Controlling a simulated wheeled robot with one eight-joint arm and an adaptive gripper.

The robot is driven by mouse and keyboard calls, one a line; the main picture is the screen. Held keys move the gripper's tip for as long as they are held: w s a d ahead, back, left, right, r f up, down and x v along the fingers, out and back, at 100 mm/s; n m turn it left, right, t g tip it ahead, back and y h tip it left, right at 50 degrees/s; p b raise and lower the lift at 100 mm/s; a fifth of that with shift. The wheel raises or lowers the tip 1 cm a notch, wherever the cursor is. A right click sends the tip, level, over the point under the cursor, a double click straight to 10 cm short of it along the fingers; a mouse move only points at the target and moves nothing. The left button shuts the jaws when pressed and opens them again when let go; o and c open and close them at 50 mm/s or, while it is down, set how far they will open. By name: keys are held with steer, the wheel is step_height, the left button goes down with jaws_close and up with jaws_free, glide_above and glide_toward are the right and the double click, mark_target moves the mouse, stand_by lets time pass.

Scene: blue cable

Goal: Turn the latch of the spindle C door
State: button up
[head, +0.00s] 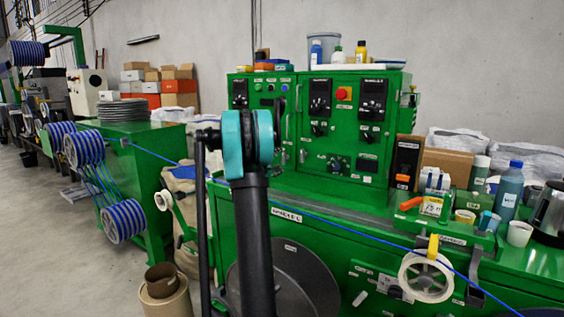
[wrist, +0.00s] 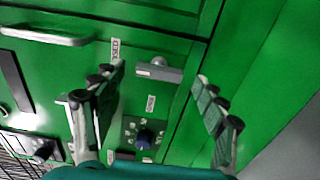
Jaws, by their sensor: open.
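In the wrist view my gripper (wrist: 159,76) is open, its two dark ridged fingers spread wide. A small grey latch (wrist: 172,75) on a green panel shows between and beyond the fingertips, its bar lying roughly crosswise in the picture. I see no contact between fingers and latch. A label (wrist: 117,49) that seems to read CLOSED is left of the latch; another label (wrist: 150,103), too small to read, is below it. In the head view my arm covers part of the green machine (head: 300,180); the gripper and this latch cannot be made out there.
A rotary knob (wrist: 144,136) sits below the latch between the fingers. A grey bar handle (wrist: 43,35) is at upper left. In the head view a blue cable (head: 370,238) runs across the machine front. Bottles and boxes stand on the right bench; a blue bottle (head: 509,190) is among them.

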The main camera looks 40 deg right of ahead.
steer(key=v, duration=1)
steer(key=shift+s, duration=0.15)
steer(key=shift+a+f, duration=0.1)
